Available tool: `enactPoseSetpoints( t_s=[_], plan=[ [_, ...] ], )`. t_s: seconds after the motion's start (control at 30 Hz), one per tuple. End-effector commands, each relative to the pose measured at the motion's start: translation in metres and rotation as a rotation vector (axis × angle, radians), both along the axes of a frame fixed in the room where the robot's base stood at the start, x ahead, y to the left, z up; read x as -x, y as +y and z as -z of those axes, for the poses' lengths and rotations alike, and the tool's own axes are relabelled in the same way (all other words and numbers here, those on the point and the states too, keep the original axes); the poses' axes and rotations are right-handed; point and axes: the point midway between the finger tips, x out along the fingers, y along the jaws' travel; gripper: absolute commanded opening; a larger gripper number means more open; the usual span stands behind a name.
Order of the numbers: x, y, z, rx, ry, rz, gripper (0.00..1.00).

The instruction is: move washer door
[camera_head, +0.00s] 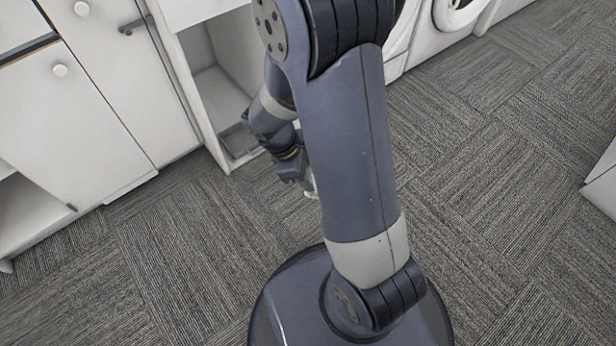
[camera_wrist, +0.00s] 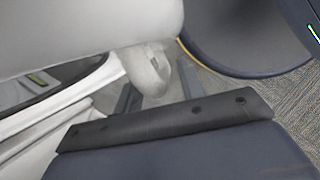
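White washers with round fronts stand at the top of the head view; one round washer door (camera_head: 455,10) is cut off by the top edge, and a nearer washer (camera_head: 397,60) is mostly behind my arm. In the wrist view a large pale rounded panel (camera_wrist: 80,25) fills the upper left; I cannot tell for certain that it is the washer door. A pale hooked piece (camera_wrist: 155,72) hangs from its edge. My gripper (camera_wrist: 157,92) has its fingers apart, close around or below this hook; contact cannot be told. In the head view my gripper (camera_head: 305,188) is low and partly behind my arm.
White cabinets (camera_head: 110,70) with knobs and a dark handle stand at left. An open white compartment (camera_head: 215,95) is beside them. A white furniture corner (camera_head: 602,182) juts in at right. Grey carpet (camera_head: 500,190) between is clear.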

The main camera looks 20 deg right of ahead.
Motion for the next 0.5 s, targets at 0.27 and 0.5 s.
enactPoseSetpoints(
  t_s=[0.27, 0.5],
  plan=[
    [0.0013, -0.0023, 0.0055, 0.0, 0.0, -0.001, 0.38],
    [0.0013, -0.0022, 0.0053, 0.0, 0.0, -0.001, 0.26]
  ],
)
